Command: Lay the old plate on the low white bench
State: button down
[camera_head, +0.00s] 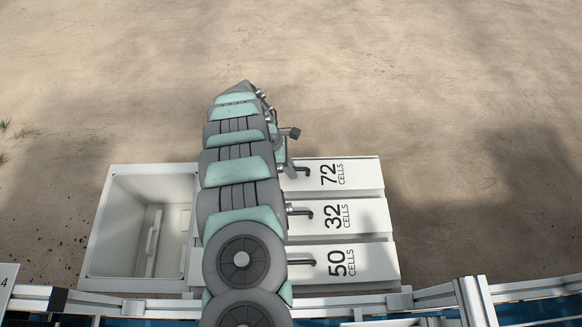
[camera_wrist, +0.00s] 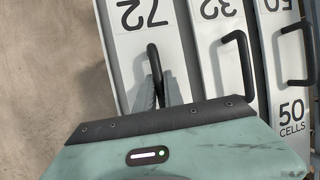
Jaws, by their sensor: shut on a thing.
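My gripper (camera_wrist: 160,95) is shut on the black handle (camera_wrist: 153,62) of the white plate marked 72 (camera_wrist: 130,50) in the wrist view. The same plate (camera_head: 362,173) is the farthest of three in the head view. It lies beside the plate marked 32 (camera_head: 368,216); I cannot tell whether it is lifted. The plate marked 50 (camera_head: 368,262) is nearest. None of the labels says which plate is the old one. My arm covers the left ends of the plates in the head view. I cannot make out a separate low white bench.
A white open bin (camera_head: 95,235) stands left of my arm, with white handled pieces inside. A metal rail (camera_head: 130,308) runs along the front. Upright black handles on the plates marked 32 (camera_wrist: 238,60) and 50 (camera_wrist: 298,55) stand close by. Bare sandy ground lies beyond.

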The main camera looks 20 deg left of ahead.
jog(key=shift+f, duration=0.2)
dwell(0.5)
jog(key=c, duration=1.4)
grip_release()
jog(key=shift+o, duration=0.2)
jog(key=v, duration=1)
jog(key=shift+a+r+p, duration=0.2)
jog(key=shift+r+p, duration=0.15)
jog(key=shift+p, duration=0.1)
